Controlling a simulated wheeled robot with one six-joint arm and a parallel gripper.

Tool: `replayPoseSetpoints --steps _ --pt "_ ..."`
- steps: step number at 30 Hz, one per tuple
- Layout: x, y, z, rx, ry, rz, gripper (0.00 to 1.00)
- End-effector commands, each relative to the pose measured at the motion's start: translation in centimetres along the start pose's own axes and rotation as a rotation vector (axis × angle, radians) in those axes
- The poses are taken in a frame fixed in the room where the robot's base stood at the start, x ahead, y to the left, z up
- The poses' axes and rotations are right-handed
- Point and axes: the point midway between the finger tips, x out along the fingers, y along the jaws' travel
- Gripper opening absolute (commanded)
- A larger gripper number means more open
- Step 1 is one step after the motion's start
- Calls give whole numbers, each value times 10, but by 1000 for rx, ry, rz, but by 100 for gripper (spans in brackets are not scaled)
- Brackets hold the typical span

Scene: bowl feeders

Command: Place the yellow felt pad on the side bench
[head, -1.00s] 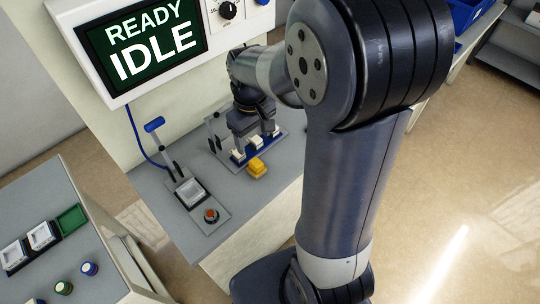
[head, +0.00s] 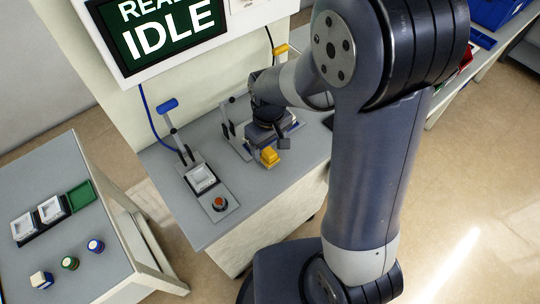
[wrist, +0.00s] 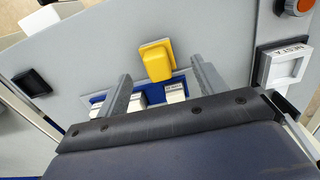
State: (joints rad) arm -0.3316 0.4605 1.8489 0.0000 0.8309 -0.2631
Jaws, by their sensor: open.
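The yellow felt pad (head: 269,156) lies on the grey work counter (head: 215,150), just in front of my gripper (head: 270,145). In the wrist view the yellow pad (wrist: 156,61) is a square base with a raised block on it. My gripper (wrist: 160,70) is open and empty. Its two fingers point toward the pad, which appears between and just beyond the fingertips. A grey side bench (head: 35,185) stands at the left in the head view. Part of the counter behind my gripper is hidden by my arm.
A blue tray with white pieces (wrist: 175,93) lies beside the pad. A lever with a blue handle (head: 168,105), a white square fixture (head: 201,178) and a red button (head: 219,203) stand left. The side bench holds white trays, a green tray (head: 80,196) and several small pieces.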

Motion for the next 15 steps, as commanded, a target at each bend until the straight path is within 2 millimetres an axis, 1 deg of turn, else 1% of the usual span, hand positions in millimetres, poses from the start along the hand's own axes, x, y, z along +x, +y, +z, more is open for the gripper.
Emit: replayPoseSetpoints --steps 1,7,11,15 --pt "7 1 1 1 -6 -2 66" --pt "34 3 0 1 -5 -1 66" --pt "43 3 0 1 -3 -1 66" --pt "44 3 -1 1 -1 0 66"
